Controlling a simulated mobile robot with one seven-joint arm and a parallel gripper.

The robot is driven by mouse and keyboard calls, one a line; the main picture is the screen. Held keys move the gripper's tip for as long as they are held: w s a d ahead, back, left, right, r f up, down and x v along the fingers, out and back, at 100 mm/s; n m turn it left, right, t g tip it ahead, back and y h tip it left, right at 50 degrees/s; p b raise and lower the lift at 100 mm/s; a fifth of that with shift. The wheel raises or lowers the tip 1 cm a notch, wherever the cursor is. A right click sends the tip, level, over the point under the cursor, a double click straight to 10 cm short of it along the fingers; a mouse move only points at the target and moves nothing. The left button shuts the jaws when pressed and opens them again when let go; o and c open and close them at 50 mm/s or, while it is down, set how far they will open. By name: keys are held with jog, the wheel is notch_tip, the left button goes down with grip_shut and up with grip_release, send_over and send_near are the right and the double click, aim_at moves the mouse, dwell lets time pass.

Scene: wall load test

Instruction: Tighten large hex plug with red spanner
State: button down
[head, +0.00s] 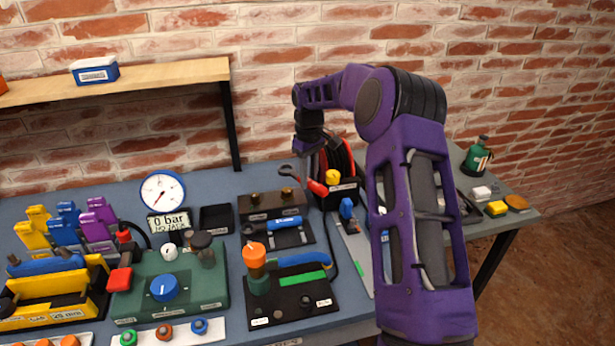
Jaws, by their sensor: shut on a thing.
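The red spanner (317,188) is near the middle of the head view, with its dark open end (285,170) toward the left and its red handle to the right. My gripper (307,172) is shut on it; the fingertips are small and dark, so the exact grip is unclear. A dark block (270,207) at the back of the bench carries two brass-coloured plugs, one on the left (256,198) and one on the right (287,192). The spanner's open end appears just above the right plug. I cannot tell whether they touch, or which plug is larger.
A blue spanner (284,223) lies on a black mat before the block. A black tool holder (341,181) stands close right of my gripper. A black plate with an orange-topped fitting (254,254) is in front.

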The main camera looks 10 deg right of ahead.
jog(key=shift+f+b, duration=1.3)
jog(key=shift+f, duration=0.7)
jog(key=shift+f+b, duration=0.3)
jog(key=shift+f, duration=0.5)
jog(key=shift+f+b, duration=0.3)
jog(key=shift+f, duration=1.1)
dwell(0.4)
dwell(0.3)
